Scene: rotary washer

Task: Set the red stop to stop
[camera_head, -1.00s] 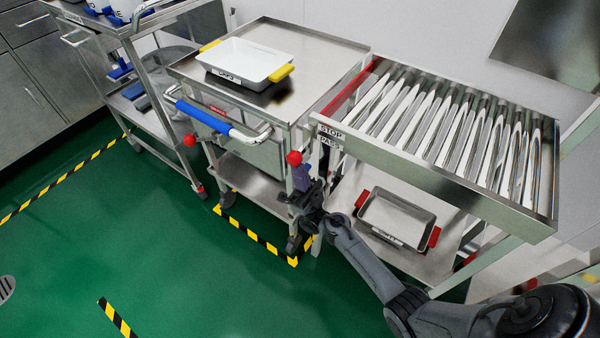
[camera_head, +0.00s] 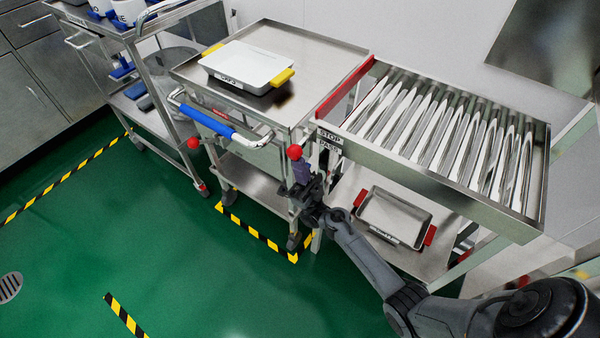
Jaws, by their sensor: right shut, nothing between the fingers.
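The red stop (camera_head: 352,88) is a red bar along the left end of the roller conveyor. A STOP label (camera_head: 330,138) sits above a PASS label (camera_head: 328,147) on the conveyor's near left corner. A red ball knob (camera_head: 295,152) stands just left of these labels, roughly level with them. My right gripper (camera_head: 301,172) is directly below the knob, pointing up, with its fingers shut. Whether it touches the knob or its lever cannot be told, and the lever is largely hidden. My left gripper is out of view.
A steel cart (camera_head: 310,50) with a blue handle (camera_head: 205,121) and a white tray (camera_head: 250,62) stands against the conveyor's left end. A second red knob (camera_head: 193,143) is at its left. A metal tray (camera_head: 393,217) lies under the rollers (camera_head: 440,125). Green floor is clear at front left.

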